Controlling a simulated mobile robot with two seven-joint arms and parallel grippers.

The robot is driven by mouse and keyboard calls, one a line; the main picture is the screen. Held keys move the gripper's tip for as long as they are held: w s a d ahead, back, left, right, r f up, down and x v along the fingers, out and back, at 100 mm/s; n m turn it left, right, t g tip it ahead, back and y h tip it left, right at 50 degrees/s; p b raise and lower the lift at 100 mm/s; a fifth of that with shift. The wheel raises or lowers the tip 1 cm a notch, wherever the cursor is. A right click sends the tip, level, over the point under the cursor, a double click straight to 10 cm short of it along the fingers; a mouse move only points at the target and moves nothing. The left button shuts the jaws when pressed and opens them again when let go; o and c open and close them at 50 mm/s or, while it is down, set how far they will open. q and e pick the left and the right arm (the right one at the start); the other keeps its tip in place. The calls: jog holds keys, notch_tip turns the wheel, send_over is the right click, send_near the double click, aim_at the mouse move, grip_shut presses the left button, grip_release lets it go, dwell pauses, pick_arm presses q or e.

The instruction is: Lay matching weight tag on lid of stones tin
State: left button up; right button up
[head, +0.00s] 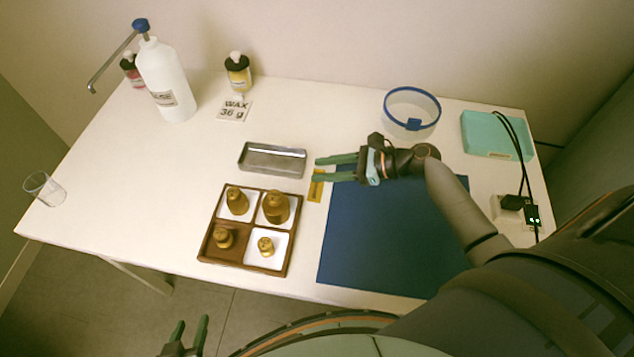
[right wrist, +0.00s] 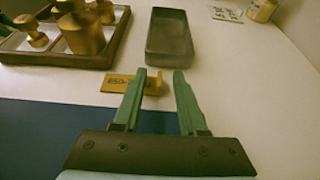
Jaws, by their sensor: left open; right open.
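A small yellow-orange tag (head: 316,187) lies on the table between the wooden weight box and the blue mat; it also shows in the right wrist view (right wrist: 118,84), its dark print not clearly legible. My right gripper (head: 315,170) is open and empty, its fingertips close to the tag, which is just beyond and left of them in the wrist view. A shallow grey metal tin (head: 272,161) sits beyond the tag and also shows in the right wrist view (right wrist: 168,50). I see no stones label or separate lid. My left gripper (head: 187,335) is open and empty, off the table's front edge.
A wooden box (head: 200,240) holds several brass weights. A blue mat (head: 375,245) lies under my right arm. A clear blue-rimmed tub (head: 412,112), teal tray (head: 490,135), pump bottle (head: 165,85) and card reading WAX 36 g (head: 235,112) stand around. The left table is mostly clear.

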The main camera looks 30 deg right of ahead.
grip_shut()
jog(key=shift+r, duration=0.15)
dwell(0.6)
